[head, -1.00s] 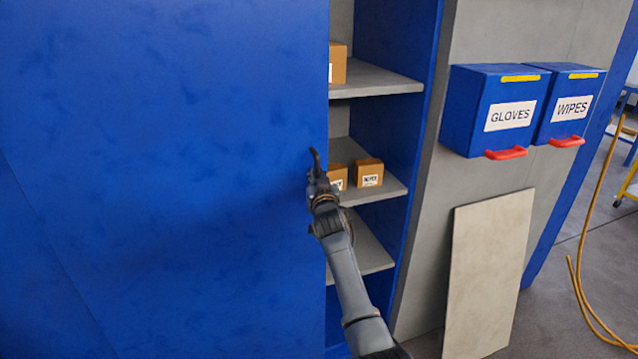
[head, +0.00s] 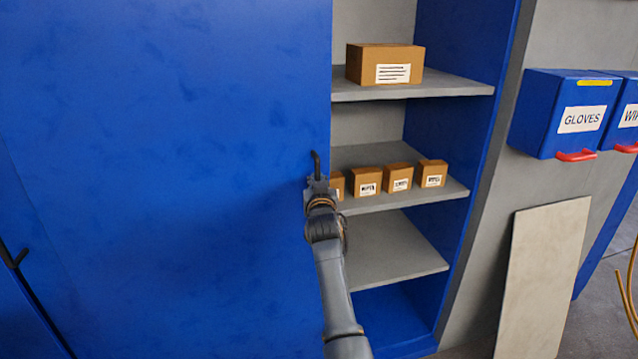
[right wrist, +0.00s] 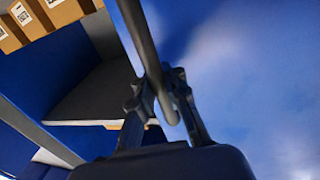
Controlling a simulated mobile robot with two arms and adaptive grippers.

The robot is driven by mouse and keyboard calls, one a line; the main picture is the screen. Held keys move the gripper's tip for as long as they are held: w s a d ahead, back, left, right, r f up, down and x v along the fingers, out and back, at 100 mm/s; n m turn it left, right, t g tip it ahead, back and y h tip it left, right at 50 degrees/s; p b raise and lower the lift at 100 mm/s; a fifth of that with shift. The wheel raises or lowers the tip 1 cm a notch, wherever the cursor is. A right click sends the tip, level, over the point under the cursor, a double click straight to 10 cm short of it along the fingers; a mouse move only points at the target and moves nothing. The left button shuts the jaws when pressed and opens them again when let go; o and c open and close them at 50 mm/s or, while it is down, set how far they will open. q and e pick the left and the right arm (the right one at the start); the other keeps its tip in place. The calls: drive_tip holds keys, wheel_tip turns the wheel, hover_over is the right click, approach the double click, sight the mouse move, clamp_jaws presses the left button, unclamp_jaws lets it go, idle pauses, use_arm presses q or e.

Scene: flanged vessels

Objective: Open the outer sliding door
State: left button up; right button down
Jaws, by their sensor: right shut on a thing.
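The blue outer sliding door (head: 170,150) fills the left half of the head view. Its right edge stands clear of the cabinet's right side, so shelves show beside it. A dark bar handle (head: 316,163) is on the door near that edge. My right gripper (head: 317,186) is at the handle. In the right wrist view the fingers (right wrist: 160,95) are shut around the handle bar (right wrist: 145,45), with the blue door behind. Part of the handle is hidden by the gripper. My left gripper is not in view.
Grey shelves (head: 390,262) hold several small cardboard boxes (head: 398,178) and a larger box (head: 385,62). Blue GLOVES (head: 572,105) and WIPES bins hang at right. A pale panel (head: 545,270) leans below. Another dark handle (head: 12,257) shows at far left.

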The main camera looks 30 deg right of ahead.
drive_tip(key=shift+f, duration=0.55)
drive_tip(key=c, duration=1.5)
unclamp_jaws()
drive_tip(key=shift+s+r, duration=0.1)
drive_tip(key=shift+s, duration=0.05)
drive_tip(key=shift+o, duration=0.7)
drive_tip(key=shift+s+r, duration=0.15)
drive_tip(key=shift+r, duration=0.2)
drive_tip(key=v, duration=0.7)
drive_tip(key=shift+s, duration=0.25)
drive_tip(key=shift+a, duration=0.1)
